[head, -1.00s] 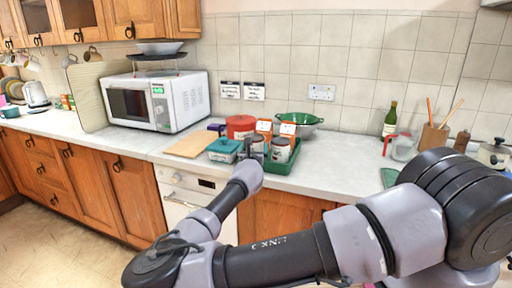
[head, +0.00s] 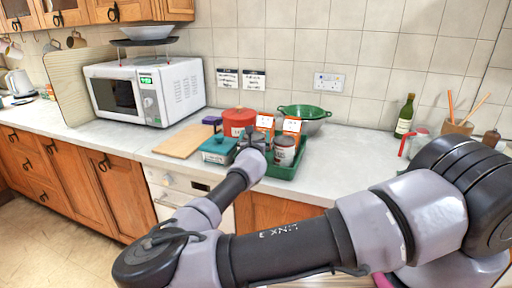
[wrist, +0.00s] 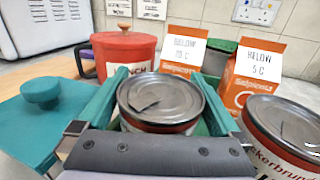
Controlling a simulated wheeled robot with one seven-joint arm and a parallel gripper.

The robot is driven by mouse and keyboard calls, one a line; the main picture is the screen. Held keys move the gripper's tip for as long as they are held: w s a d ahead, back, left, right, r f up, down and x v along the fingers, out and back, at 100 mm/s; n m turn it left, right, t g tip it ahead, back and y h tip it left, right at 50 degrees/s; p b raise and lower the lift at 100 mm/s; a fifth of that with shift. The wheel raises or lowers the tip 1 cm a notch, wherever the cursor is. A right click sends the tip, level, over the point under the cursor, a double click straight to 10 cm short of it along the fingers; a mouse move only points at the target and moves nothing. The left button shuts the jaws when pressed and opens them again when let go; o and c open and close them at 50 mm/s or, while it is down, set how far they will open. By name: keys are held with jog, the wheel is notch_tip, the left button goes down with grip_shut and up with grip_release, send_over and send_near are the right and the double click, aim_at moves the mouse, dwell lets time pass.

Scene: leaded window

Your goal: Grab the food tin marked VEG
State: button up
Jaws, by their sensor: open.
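In the wrist view a tin with a grey metal lid and pull tab (wrist: 160,98) stands between the fingers of my open gripper (wrist: 163,92). Its label is mostly hidden, so I cannot read VEG on it. A second tin (wrist: 290,128) stands to the right, outside the fingers, with part of a word like "ckerbrun" on its label. In the head view my gripper (head: 252,138) is over the tins' green tray (head: 288,172); the right-hand tin (head: 284,151) shows beside it, and the other tin is largely hidden by my gripper.
Two orange-and-white cartons (wrist: 183,52) (wrist: 253,75) stand just behind the tins. A red lidded pot (wrist: 125,55) is at back left, a teal lidded box (wrist: 42,115) at left. A green colander (head: 305,114) is behind. Counter to the right (head: 345,165) is clear.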

jog(key=shift+r, duration=0.1)
grip_shut()
